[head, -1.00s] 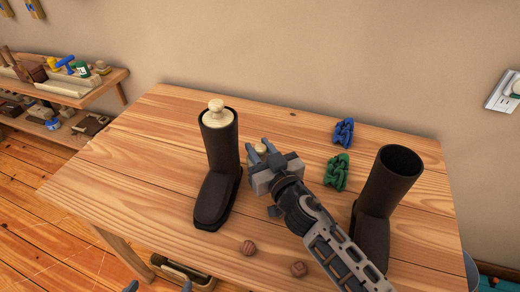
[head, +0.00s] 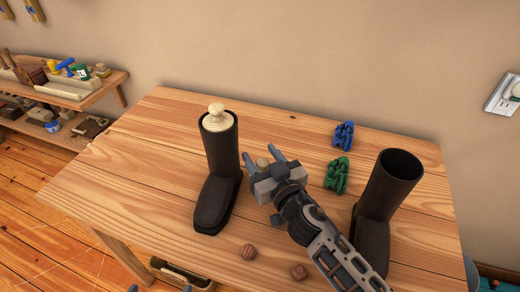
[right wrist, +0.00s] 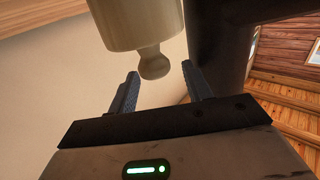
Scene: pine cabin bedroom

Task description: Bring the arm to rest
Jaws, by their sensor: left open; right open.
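My right gripper (head: 264,158) is open above the table's middle, just right of the left dark boot (head: 217,185). Contact with the fingers cannot be told. Only the fingertips of my left gripper (head: 160,289) show, apart, at the bottom edge.
A pale wooden knobbed form (head: 216,118) sits in the left boot's top. An empty dark boot (head: 388,190) stands at right. Blue (head: 343,135) and green (head: 337,175) figures and two small brown pieces (head: 249,251) lie on the table (head: 130,165). The table's left part is clear.

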